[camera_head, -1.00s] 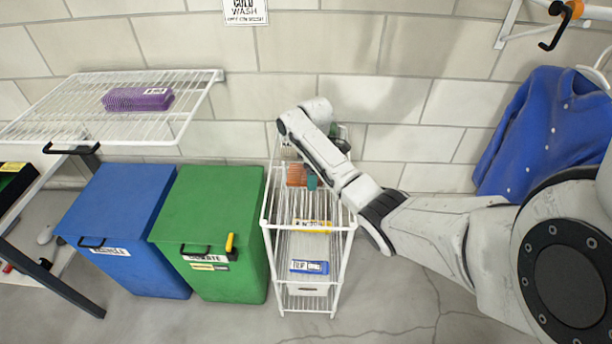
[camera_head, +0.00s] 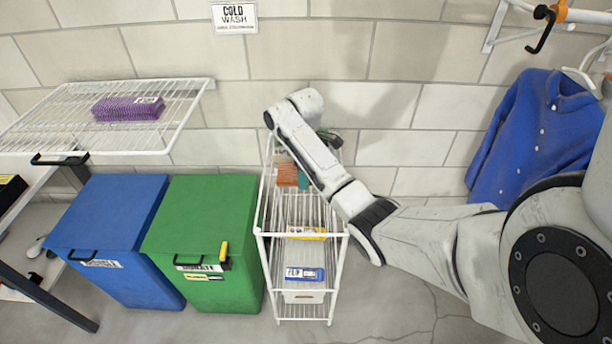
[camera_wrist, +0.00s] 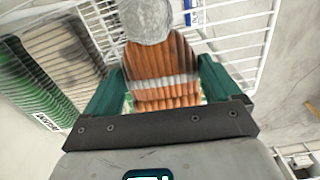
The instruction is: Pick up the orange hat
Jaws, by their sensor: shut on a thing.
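The orange hat (camera_wrist: 160,85) is ribbed, with a pale stripe and a grey pompom, and fills the middle of the wrist view. My gripper (camera_wrist: 162,68) has its green fingers on both sides of it and is shut on it. In the head view, the hat (camera_head: 286,174) shows as a small orange patch over the back part of the white wire rack (camera_head: 262,215). A green finger of my gripper (camera_head: 303,180) shows beside it, and my forearm hides the rest. I cannot tell whether the hat touches the rack.
The green bin (camera_head: 200,225) stands close left of the rack, with the blue bin (camera_head: 115,225) beyond it. A wire shelf (camera_head: 60,140) holds a purple item (camera_head: 128,108). A blue garment (camera_head: 540,130) hangs at right. The wall is close behind the rack.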

